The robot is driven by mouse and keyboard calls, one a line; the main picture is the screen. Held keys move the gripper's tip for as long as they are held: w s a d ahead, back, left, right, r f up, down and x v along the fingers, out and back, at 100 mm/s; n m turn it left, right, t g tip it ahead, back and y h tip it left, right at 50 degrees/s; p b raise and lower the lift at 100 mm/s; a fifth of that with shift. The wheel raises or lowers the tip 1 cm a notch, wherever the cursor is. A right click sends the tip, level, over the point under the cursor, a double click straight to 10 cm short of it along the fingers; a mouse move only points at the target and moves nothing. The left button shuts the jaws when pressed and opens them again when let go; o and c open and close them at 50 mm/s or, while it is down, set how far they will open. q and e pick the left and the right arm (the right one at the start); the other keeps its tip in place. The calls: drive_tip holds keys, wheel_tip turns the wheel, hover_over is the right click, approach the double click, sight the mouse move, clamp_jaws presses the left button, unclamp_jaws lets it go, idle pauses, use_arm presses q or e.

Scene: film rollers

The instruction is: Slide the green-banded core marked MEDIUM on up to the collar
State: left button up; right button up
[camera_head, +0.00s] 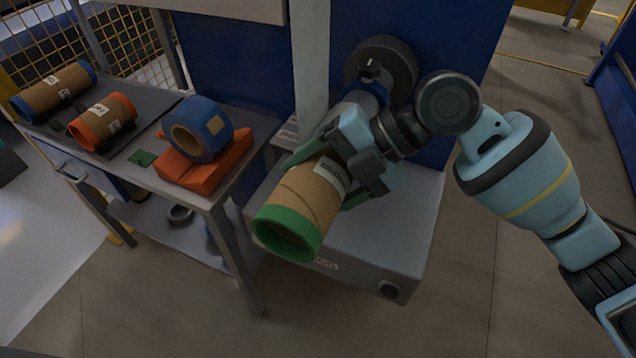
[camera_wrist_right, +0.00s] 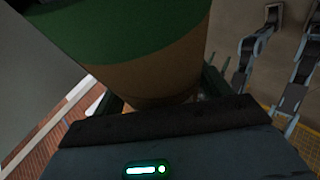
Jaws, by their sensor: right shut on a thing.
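The green-banded core (camera_head: 300,198) is a brown cardboard tube with a green band at its near end and a white label, too small to read surely. My right gripper (camera_head: 334,176) is shut around it, with green-tipped fingers on either side. The core also fills the top of the right wrist view (camera_wrist_right: 160,78). It points down toward the camera, over the grey machine base. Behind it are a short blue section (camera_head: 366,92) and a dark round disc (camera_head: 398,58), possibly the collar. My gripper hides whether the core is around a shaft there. My left gripper is not in view.
A grey cart (camera_head: 140,178) stands at left. It bears an orange-banded core (camera_head: 108,118), a blue-banded core (camera_head: 58,88) and a blue roll (camera_head: 208,125) on an orange block (camera_head: 205,172). A grey post (camera_head: 312,60) rises beside my gripper. The grey base (camera_head: 395,235) lies below.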

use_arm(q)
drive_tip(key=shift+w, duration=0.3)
use_arm(e)
drive_tip(key=shift+w, duration=0.15)
drive_tip(key=shift+w+d, duration=0.15)
drive_tip(key=shift+w, duration=0.25)
drive_tip(key=shift+w+d+b, duration=0.2)
drive_tip(key=shift+w, duration=0.35)
drive_tip(key=shift+w+d+b, duration=0.2)
drive_tip(key=shift+w, duration=0.3)
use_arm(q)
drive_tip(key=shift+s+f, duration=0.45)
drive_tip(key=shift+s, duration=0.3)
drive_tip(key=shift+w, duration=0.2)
use_arm(e)
drive_tip(key=shift+w, duration=0.1)
drive_tip(key=shift+w+d, duration=0.3)
drive_tip(key=shift+w, duration=0.5)
drive_tip(key=shift+w+d+b, duration=0.25)
drive_tip(key=shift+w+b, duration=0.15)
drive_tip(key=shift+w, duration=0.3)
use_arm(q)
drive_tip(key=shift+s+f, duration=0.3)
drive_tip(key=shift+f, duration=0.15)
use_arm(e)
drive_tip(key=shift+w, duration=0.1)
